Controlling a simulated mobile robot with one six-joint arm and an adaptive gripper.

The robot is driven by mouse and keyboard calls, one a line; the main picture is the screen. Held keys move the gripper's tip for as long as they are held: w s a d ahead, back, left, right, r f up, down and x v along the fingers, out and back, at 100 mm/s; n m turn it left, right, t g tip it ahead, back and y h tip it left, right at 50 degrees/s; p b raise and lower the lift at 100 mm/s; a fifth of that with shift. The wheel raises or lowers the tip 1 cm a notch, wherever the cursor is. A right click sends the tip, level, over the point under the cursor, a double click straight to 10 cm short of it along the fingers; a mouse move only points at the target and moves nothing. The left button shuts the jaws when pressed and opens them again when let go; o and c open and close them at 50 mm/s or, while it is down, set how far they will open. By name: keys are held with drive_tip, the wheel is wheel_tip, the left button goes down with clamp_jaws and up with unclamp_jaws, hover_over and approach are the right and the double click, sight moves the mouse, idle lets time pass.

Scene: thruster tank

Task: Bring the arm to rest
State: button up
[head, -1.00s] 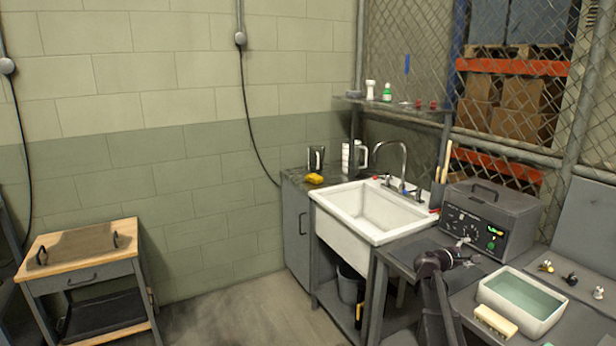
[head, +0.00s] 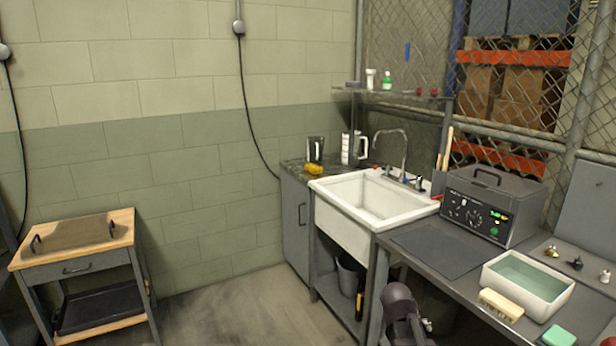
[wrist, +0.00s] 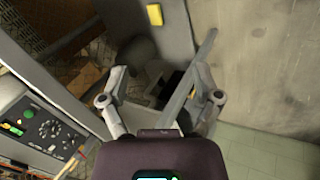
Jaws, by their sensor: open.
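My gripper shows in the wrist view (wrist: 160,88) with its two fingers spread apart and nothing between them. In the head view my dark arm (head: 398,308) is at the bottom, in front of the bench's near edge. The fingers there are partly cut off or hard to make out. The gripper touches nothing that I can see.
A bench (head: 420,272) stands right of the white sink (head: 345,222). A wooden-topped cart (head: 75,258) stands left; floor between is clear.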

drive_tip(key=s+a+f+m+g+y+b, duration=0.1)
drive_tip(key=s+a+f+y, duration=0.15)
drive_tip(key=s+a, duration=0.3)
drive_tip(key=s+a+f+m+g+y+b, duration=0.1)
drive_tip(key=s+a+f+y, duration=0.15)
drive_tip(key=s+a, duration=0.35)
wheel_tip(320, 180, up, 16)
drive_tip(key=w+a+p, duration=0.1)
drive_tip(key=p, duration=1.5)
drive_tip(key=shift+w+r+y, duration=0.2)
drive_tip(key=shift+r+y, duration=0.05)
drive_tip(key=shift+y, duration=0.05)
